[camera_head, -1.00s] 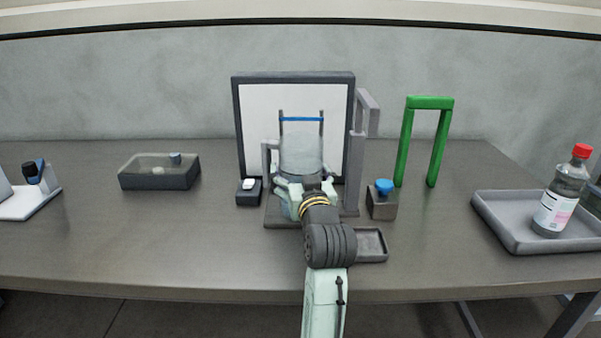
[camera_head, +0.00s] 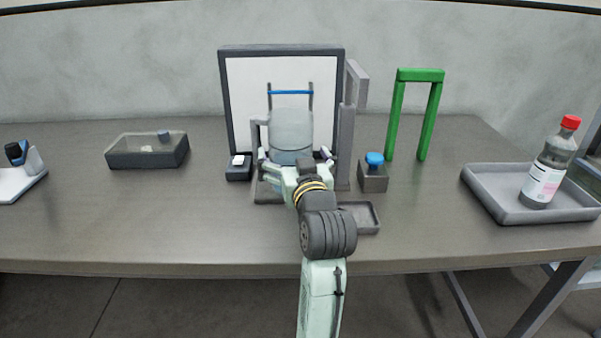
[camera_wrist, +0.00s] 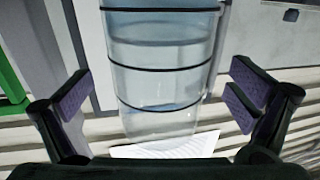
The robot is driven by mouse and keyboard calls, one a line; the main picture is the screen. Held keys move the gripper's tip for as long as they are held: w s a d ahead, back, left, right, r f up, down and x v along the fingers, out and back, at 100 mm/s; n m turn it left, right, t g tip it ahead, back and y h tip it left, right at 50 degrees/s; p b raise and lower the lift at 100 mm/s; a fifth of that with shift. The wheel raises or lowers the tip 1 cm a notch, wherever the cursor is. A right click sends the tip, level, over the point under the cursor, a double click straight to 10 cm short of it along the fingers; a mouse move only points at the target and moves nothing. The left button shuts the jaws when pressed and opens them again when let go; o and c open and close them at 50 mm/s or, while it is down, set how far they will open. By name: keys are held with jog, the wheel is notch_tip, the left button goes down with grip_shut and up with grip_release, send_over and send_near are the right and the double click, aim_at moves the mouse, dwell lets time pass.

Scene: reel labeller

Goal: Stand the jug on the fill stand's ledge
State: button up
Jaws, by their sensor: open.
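The jug (camera_head: 291,134) is a clear, pale-blue vessel, upright within the grey fill stand (camera_head: 344,150). A blue bar (camera_head: 290,92) on dark uprights shows above it. My gripper (camera_head: 294,158) is at the near side of the jug, its fingers spread to either side. In the wrist view the jug (camera_wrist: 163,70) has dark rings and sits between and beyond the open jaws (camera_wrist: 160,98), with gaps on both sides. The jug's base is hidden by my gripper in the head view, so I cannot tell how it rests on the ledge.
A white dark-framed panel (camera_head: 240,100) stands behind. A block with a blue knob (camera_head: 375,160) and a green arch (camera_head: 401,75) are to the right. A grey tray (camera_head: 490,205) holds a red-capped bottle (camera_head: 545,170). A dark bin (camera_head: 130,158) is left. The front left table is clear.

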jog(key=s+d+b, duration=0.1)
jog(key=s+b, duration=0.7)
jog(key=b, duration=0.4)
jog(key=shift+d, duration=0.3)
